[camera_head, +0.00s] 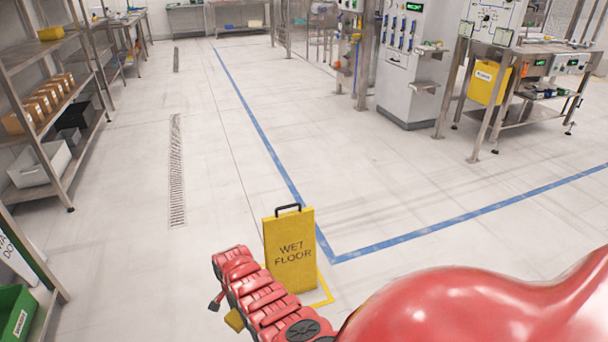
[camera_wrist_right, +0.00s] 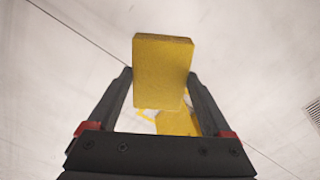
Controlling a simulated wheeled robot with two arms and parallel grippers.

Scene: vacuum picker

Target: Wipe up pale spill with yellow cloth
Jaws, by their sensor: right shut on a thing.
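My right gripper (camera_wrist_right: 160,84) is shut on the yellow cloth (camera_wrist_right: 163,68), which looks like a thick, stiff rectangular pad standing out past the fingertips. In the head view a small part of the yellow cloth (camera_head: 234,319) shows beside my red right arm at the bottom; the arm hides most of the gripper there. The cloth is above the pale floor, and I see no contact with it. I cannot make out a pale spill on the pale floor in either view. My left gripper is not in view.
A yellow wet floor sign (camera_head: 290,250) stands just past my right arm, inside a yellow floor outline (camera_head: 325,290). Shelves (camera_head: 60,150) line the left side, with a green bin (camera_head: 15,315) low. Machines (camera_head: 415,60) and a bench (camera_head: 530,60) stand back right. The middle floor is clear.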

